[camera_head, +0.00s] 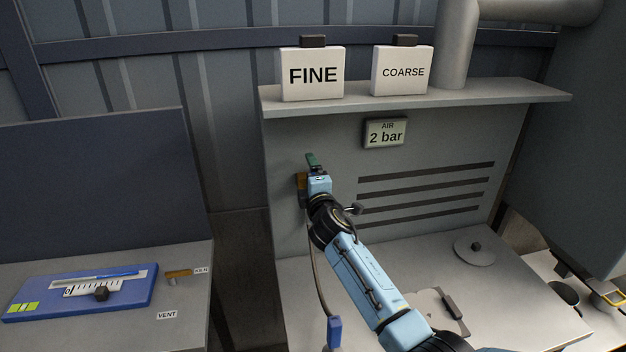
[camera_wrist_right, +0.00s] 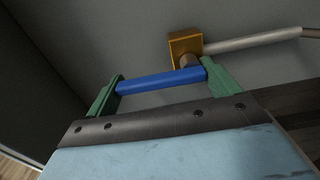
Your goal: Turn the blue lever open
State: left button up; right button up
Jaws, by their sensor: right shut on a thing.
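The blue lever (camera_wrist_right: 160,81) shows in the right wrist view, running across between the two green fingers of my right gripper (camera_wrist_right: 162,72). The fingers are shut on the lever, one at each end of its visible length. A brass valve body (camera_wrist_right: 185,44) with a pale pipe sits just beyond the lever's right end. In the head view my right gripper (camera_head: 312,162) is at the left part of the grey panel, in front of the brass body (camera_head: 301,182). The lever is hidden there by the gripper. My left gripper is not in view.
Signs FINE (camera_head: 313,76) and COARSE (camera_head: 403,72) stand on the shelf (camera_head: 420,100). An AIR 2 bar plate (camera_head: 385,134) is on the panel. A hose with a blue end (camera_head: 334,332) hangs beside my arm.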

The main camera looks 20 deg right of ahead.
dwell(0.5)
jog(key=o, duration=1.2)
jog(key=shift+c, duration=0.2)
jog(key=s+a, duration=0.2)
jog(key=s, duration=1.1)
jog(key=shift+p, duration=0.35)
jog(key=shift+s+a+f, duration=0.1)
jog(key=shift+s, duration=0.05)
